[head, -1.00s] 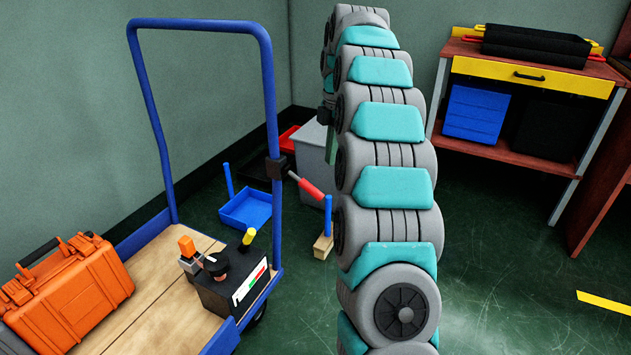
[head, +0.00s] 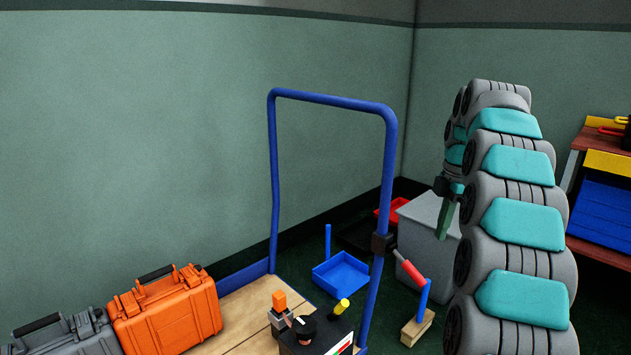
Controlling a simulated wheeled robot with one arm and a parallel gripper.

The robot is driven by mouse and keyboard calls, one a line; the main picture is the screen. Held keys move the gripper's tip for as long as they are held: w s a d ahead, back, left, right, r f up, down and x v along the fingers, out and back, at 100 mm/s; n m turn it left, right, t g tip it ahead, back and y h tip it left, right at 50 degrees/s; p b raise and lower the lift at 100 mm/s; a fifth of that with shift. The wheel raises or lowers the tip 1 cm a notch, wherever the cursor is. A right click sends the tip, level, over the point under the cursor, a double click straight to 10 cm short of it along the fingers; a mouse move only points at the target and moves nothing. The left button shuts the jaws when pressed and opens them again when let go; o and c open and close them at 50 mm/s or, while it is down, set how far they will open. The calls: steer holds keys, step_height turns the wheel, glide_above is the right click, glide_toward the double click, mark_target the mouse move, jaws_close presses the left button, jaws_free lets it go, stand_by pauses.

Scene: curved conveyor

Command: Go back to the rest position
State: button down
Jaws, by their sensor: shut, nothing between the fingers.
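My arm with its grey and teal links rises along the right side of the head view and curls over at the top. My gripper (head: 446,217) hangs from the far side of the arm, pointing down. It is small in the picture and partly hidden by my arm links. Its narrow green fingers look closed together and hold nothing. It shows in front of a grey box (head: 418,222); I cannot tell the gap between them.
A blue-handled cart (head: 388,150) stands left of my arm. It carries an orange case (head: 165,318) and a dark control box. A grey case (head: 70,338) is at lower left. A blue tray (head: 340,275) is on the floor. A workbench (head: 590,140) stands at right.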

steer(key=s+a+r+m+p, duration=0.1)
steer(key=s+a+m+p, duration=0.1)
steer(key=s+a+m, duration=1)
steer(key=s+a+f+m+p, duration=0.1)
steer(key=s+a+f+m, duration=0.1)
steer(key=s, duration=0.7)
steer(key=s+a+f+m+g, duration=0.1)
steer(key=s+a+f, duration=0.2)
steer(key=s, duration=0.7)
steer(key=s+a+f+m+h+p, duration=0.1)
steer(key=s+a+f+m, duration=0.1)
steer(key=s, duration=0.7)
steer(key=shift+s+a+f+m+g+p, duration=0.15)
steer(key=shift+s+f+m+g+p, duration=0.15)
steer(key=shift+f, duration=0.3)
